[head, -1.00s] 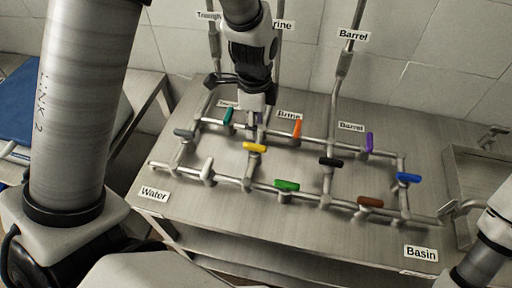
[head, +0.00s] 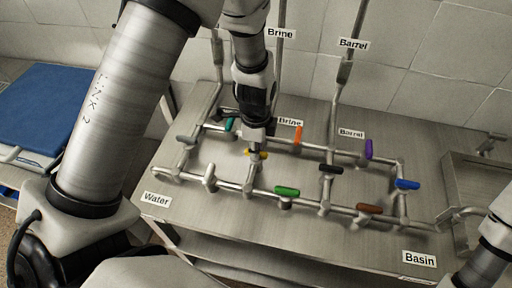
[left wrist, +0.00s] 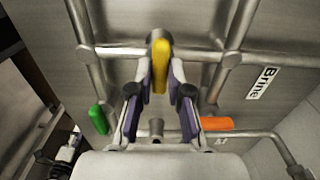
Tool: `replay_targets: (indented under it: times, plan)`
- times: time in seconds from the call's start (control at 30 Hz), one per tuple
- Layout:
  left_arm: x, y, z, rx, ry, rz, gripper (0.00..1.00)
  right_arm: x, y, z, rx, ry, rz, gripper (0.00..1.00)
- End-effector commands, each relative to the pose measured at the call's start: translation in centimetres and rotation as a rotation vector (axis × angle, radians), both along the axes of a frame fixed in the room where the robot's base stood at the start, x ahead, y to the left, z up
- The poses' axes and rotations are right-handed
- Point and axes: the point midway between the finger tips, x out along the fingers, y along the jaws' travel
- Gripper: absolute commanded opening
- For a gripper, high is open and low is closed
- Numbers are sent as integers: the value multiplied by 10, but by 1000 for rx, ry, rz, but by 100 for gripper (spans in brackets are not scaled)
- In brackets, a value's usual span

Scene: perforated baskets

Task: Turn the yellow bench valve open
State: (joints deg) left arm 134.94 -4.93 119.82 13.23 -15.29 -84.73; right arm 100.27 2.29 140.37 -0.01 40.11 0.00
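The yellow valve handle (head: 262,154) sits on a short cross pipe in the middle left of the bench pipework, mostly covered by my left gripper in the head view. In the left wrist view the yellow handle (left wrist: 161,62) lies crosswise to its pipe. My left gripper (head: 256,146) points down at it. In the left wrist view the two fingers (left wrist: 160,76) stand open on either side of the handle, with narrow gaps. My right gripper is out of view; only part of my right arm shows at the lower right.
Around it are a green handle (head: 286,190), a teal handle (head: 229,124), an orange handle (head: 298,135), a white handle (head: 209,172) and a black handle (head: 331,168). Vertical pipes rise behind. The steel bench (head: 230,225) is clear in front of the pipework.

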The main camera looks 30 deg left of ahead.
Motion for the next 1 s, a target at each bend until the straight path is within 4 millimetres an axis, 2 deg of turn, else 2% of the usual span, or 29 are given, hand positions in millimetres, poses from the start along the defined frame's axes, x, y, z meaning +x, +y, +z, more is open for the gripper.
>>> replay_targets:
  times: [0.47, 1.0]
  plan:
    - [-1, 0, -1, 0, 5, 84, 0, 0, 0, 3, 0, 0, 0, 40]
    - [-2, 0, 0, 0, 6, 527, 0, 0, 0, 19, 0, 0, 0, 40]
